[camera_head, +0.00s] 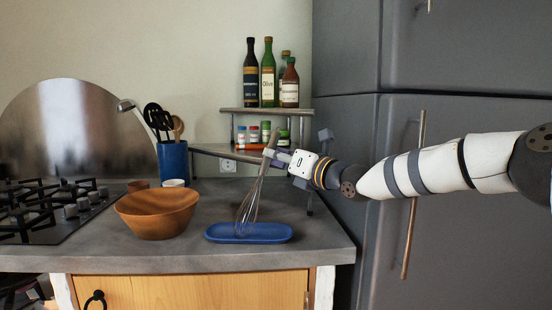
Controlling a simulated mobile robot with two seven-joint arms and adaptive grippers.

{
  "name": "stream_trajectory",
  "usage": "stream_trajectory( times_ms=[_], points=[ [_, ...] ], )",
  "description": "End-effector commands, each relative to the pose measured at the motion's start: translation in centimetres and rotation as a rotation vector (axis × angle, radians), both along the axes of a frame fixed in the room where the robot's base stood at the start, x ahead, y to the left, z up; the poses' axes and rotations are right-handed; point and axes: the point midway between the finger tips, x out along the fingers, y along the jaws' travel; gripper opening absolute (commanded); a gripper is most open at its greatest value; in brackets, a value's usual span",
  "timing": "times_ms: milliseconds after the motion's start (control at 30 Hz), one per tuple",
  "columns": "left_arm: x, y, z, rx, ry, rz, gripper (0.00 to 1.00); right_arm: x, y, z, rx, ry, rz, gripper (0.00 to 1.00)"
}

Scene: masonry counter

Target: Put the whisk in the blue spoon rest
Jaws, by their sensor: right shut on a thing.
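The blue spoon rest (275,234) is a shallow oval dish on the grey counter, right of the wooden bowl. The whisk (250,207) is held upright with a slight tilt, its handle up and its wire head down over the left part of the spoon rest. I cannot tell whether the wires touch the dish. My right gripper (275,157) comes in from the right and is shut on the whisk near its handle. Its fingers are small in view and partly hidden by the whisk. My left gripper is not in view.
A wooden bowl (157,212) stands left of the spoon rest. Behind it are small cups (173,183) and a blue utensil holder (173,160). A corner shelf (265,109) holds bottles and spice jars. A gas hob (45,215) is at left, a grey fridge (460,240) at right.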

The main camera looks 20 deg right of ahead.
Motion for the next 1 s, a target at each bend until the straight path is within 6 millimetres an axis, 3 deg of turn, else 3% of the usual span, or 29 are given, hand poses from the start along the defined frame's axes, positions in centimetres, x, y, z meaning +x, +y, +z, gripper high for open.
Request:
stream_trajectory(
  times_ms=[233,267,333,700,833,1000],
  points=[
    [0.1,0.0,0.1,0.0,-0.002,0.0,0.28,0.0,0.0,-0.1,0.0,-0.001,0.0,0.0],
    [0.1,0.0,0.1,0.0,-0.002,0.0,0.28,0.0,0.0,-0.1,0.0,-0.001,0.0,0.21],
    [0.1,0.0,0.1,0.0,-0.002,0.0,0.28,0.0,0.0,-0.1,0.0,0.0,0.001,0.36],
    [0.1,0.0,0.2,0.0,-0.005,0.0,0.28,-0.3,-0.1,0.3,0.0,0.0,0.001,0.36],
    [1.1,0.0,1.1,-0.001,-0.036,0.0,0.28,-2.6,-0.8,0.8,0.002,-0.007,0.001,0.36],
    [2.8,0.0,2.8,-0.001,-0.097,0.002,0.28,-7.0,-2.4,1.0,0.004,-0.015,0.0,0.36]
  ],
)
